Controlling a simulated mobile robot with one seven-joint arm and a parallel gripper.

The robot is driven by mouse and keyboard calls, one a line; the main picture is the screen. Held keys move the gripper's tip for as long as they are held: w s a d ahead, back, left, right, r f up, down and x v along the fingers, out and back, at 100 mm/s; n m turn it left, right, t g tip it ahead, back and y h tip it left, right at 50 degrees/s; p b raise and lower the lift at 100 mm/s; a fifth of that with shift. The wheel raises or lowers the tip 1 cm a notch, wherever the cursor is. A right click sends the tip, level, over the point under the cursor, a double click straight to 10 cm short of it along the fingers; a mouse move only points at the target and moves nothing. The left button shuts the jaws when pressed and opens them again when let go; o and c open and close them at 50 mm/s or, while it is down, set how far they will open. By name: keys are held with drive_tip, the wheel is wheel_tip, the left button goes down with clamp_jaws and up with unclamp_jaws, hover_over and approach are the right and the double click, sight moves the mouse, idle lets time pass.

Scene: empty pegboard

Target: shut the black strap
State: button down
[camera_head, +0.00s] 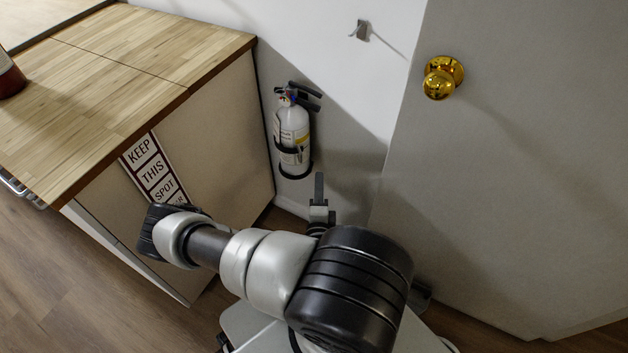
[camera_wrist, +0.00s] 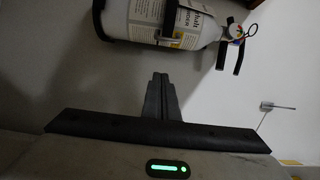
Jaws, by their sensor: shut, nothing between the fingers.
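A white fire extinguisher (camera_head: 292,125) with a black handle hangs upright on the wall in a black bracket. The black strap (camera_head: 288,149) shows as a dark band at its lower body; I cannot tell whether it is fastened. In the wrist view the extinguisher (camera_wrist: 205,22) lies sideways across the top, and a dark piece of the strap (camera_wrist: 171,20) crosses its label. My gripper (camera_head: 319,178) is just below and right of the extinguisher in the head view. It is shut and empty, and in the wrist view its fingertips (camera_wrist: 160,78) are apart from the extinguisher.
A wood-topped counter (camera_head: 120,75) stands at the left, with a "KEEP THIS SPOT" sign (camera_head: 154,172) on its side. A grey door (camera_head: 520,150) with a brass knob (camera_head: 441,78) is at the right. A small wall hook (camera_head: 362,30) is above. Bare wall lies between extinguisher and door.

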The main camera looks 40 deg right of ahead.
sight(301, 160)
drive_tip(key=w+d+b, duration=0.1)
drive_tip(key=w+b, duration=0.1)
drive_tip(key=w, duration=0.5)
drive_tip(key=shift+w+d, duration=0.2)
drive_tip(key=a+m+g+h, duration=0.2)
drive_tip(key=a, duration=0.1)
drive_tip(key=shift+w, duration=0.2)
drive_tip(key=shift+s, duration=0.1)
idle(0.4)
